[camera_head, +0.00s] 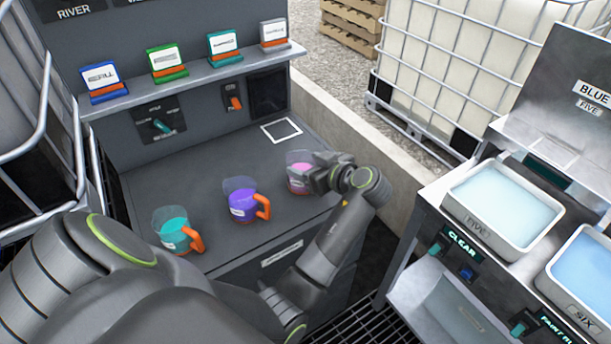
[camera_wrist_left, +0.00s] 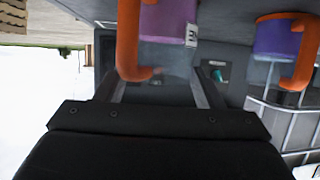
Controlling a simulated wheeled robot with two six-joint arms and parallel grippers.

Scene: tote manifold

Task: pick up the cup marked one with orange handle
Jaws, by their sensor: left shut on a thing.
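A clear cup with pink liquid (camera_head: 300,168) is on the right of the dark grey counter. My left gripper (camera_head: 326,174) is at its right side, shut on its orange handle; the arm hides part of it. In the left wrist view the handle (camera_wrist_left: 130,42) reaches between the fingers (camera_wrist_left: 157,86), and the pink cup (camera_wrist_left: 165,20) bears a white label I cannot read surely. A purple cup (camera_head: 241,200) and a teal cup (camera_head: 173,229), both with orange handles, stand to the left. I cannot tell which cup is marked one. My right gripper is not in view.
A shelf (camera_head: 205,78) behind holds several coloured label blocks. A white square outline (camera_head: 282,130) lies on the counter behind the pink cup. White trays of pale blue liquid (camera_head: 503,203) stand at the right. A caged white tank (camera_head: 455,55) is behind.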

